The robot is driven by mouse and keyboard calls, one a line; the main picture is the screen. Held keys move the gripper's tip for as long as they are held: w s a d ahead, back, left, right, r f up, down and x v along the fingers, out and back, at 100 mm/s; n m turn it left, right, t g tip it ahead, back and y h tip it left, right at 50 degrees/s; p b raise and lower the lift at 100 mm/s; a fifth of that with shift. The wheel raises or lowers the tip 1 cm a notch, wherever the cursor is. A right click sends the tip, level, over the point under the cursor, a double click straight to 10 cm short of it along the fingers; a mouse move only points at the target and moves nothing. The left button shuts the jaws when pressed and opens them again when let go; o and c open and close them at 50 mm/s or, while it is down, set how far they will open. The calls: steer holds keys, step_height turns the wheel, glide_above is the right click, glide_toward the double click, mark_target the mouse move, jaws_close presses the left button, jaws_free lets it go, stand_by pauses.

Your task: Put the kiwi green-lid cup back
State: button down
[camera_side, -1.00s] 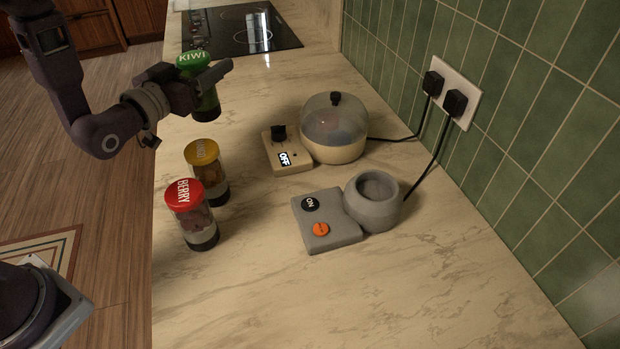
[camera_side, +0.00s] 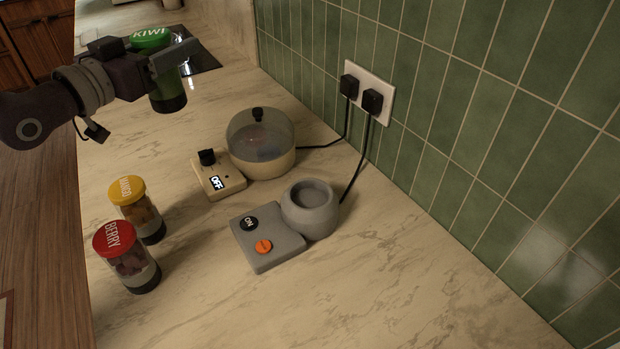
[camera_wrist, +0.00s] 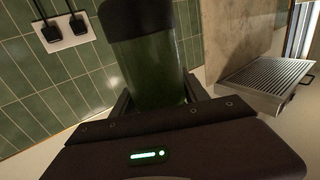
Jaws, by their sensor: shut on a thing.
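The kiwi cup (camera_side: 167,92) has a green lid marked KIWI and a dark base. My gripper (camera_side: 165,62) is shut on it near the lid, at the upper left of the side view. The cup looks upright and appears to be held above the counter. In the wrist view the cup (camera_wrist: 152,70) fills the middle between my fingers, with its dark base toward the top edge. A yellow-lid cup (camera_side: 136,210) and a red-lid cup marked BERRY (camera_side: 127,257) stand upright side by side on the counter at the left.
A beige OFF switch box (camera_side: 218,181) adjoins a clear-domed appliance (camera_side: 261,143). A grey ON switch box (camera_side: 267,238) adjoins a grey round bowl unit (camera_side: 311,209). Cords run to a wall outlet (camera_side: 367,90). The counter's front right (camera_side: 400,290) is clear.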

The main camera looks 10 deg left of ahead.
steer(key=s+d+m+g+h, duration=0.2)
steer(key=d+m+h, duration=0.15)
steer(key=d, duration=0.95)
steer(key=s+d+m+g+h, duration=0.1)
steer(key=d+m+g+h, duration=0.3)
steer(key=d, duration=0.9)
steer(key=shift+n+t+h, duration=0.35)
steer(key=shift+n+t, duration=0.35)
steer(key=shift+n, duration=0.05)
step_height(320, 180, down, 5)
steer(key=shift+s+d+r, duration=0.1)
steer(key=shift+s+d, duration=0.05)
step_height(320, 180, down, 10)
steer(key=shift+r, duration=0.25)
steer(key=shift+f, duration=0.1)
steer(key=shift+f, duration=0.15)
steer(key=c, duration=0.6)
jaws_free()
